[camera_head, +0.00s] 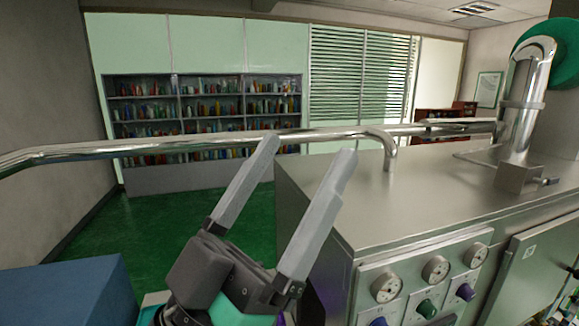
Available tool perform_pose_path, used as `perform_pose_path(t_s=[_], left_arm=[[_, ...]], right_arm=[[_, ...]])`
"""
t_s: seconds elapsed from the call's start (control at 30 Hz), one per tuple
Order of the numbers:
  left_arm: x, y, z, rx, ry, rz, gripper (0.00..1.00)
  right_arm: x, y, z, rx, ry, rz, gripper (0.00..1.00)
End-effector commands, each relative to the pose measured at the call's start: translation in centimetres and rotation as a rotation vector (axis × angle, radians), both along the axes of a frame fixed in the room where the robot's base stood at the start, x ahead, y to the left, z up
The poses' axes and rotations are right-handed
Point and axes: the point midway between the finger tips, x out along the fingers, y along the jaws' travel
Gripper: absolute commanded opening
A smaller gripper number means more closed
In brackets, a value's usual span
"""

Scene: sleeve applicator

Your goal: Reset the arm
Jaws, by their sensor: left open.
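My left gripper (306,152) rises from the bottom middle of the head view. Its two long grey fingers are spread apart and point up and to the right. Nothing is between them. The fingers stand in front of the left end of a steel machine (440,205) and overlap a chrome pipe in the picture; I cannot tell whether they touch it. My right gripper is not in view.
The chrome pipe (200,144) runs across from the left to the machine top. A thick bent pipe (520,100) stands at the right. Gauges (435,268) and knobs line the machine front. A blue box (65,293) is at lower left. Green floor (165,220) lies open behind.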

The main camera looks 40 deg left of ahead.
Motion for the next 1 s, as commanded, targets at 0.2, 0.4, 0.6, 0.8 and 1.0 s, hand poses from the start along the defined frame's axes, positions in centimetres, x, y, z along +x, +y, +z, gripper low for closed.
perform_pose_path(t_s=[0.2,0.4,0.6,0.8,1.0], left_arm=[[-0.8,-0.5,0.9,0.012,-0.029,-0.01,0.93],[-0.8,-0.4,1.8,0.011,-0.027,-0.009,0.93],[-0.7,-0.4,8.3,0.01,-0.026,-0.008,0.93],[-0.7,-0.4,18.6,0.01,-0.026,-0.008,0.93],[-0.7,-0.4,24.9,0.01,-0.026,-0.008,0.93]], right_arm=[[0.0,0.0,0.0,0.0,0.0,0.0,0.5],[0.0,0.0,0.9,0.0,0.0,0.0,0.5],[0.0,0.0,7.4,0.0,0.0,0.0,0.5],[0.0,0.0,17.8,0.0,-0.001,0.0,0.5],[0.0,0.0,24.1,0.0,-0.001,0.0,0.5]])
